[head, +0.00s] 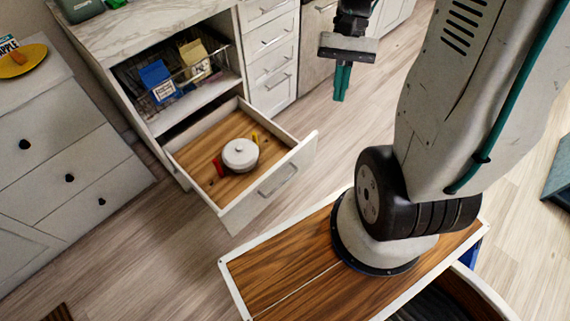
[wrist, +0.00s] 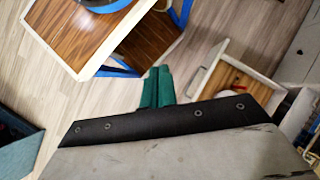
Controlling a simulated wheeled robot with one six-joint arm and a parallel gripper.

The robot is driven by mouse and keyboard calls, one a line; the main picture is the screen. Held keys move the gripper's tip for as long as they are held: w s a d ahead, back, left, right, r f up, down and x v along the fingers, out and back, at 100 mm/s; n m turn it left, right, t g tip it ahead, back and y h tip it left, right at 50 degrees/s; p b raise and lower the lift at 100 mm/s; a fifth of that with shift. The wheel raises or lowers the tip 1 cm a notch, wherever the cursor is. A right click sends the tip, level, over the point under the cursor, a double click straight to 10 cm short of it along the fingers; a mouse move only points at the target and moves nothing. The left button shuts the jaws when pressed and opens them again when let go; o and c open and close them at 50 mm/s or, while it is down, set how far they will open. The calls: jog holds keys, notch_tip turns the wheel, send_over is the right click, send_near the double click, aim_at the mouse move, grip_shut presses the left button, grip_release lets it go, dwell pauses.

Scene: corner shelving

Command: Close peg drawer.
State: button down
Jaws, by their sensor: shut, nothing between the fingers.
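One drawer (head: 207,178) is pulled well out of the marble-topped cabinet. It has white sides, a wooden bottom and a bar handle (head: 279,180) on its white front. A white lidded pot (head: 240,154) stands inside, with a red piece and a yellow piece beside it. I see no clear pegs in it. My gripper (head: 341,97) is shut and empty, pointing down in the air, to the right of the drawer in the head view. In the wrist view the green fingertips (wrist: 157,85) are together, with the drawer front (wrist: 207,70) to their right, apart from it.
A shelf above the drawer holds a wire basket with a blue box (head: 158,82) and a yellowish carton (head: 194,58). Closed drawers (head: 271,62) stand to the right. A white dresser (head: 60,150) with black knobs is at the left. The wooden floor around the open drawer is clear.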

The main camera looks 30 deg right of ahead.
jog(key=w+d+f+m+y, duration=0.2)
jog(key=d+f+m+y, duration=0.25)
jog(key=f, duration=0.55)
jog(key=m+t+y, duration=0.7)
jog(key=m+t, duration=0.7)
jog(key=m, duration=1.7)
send_near(277, 170)
jog(key=s+a, duration=0.1)
jog(key=a, duration=0.4)
jog(key=shift+w+r+n, duration=0.15)
jog(key=shift+w, duration=0.45)
jog(key=shift+w+r+n, duration=0.1)
jog(key=shift+w+r, duration=0.1)
jog(key=shift+w, duration=0.35)
jog(key=shift+w+a, duration=0.2)
jog(key=shift+w, duration=0.45)
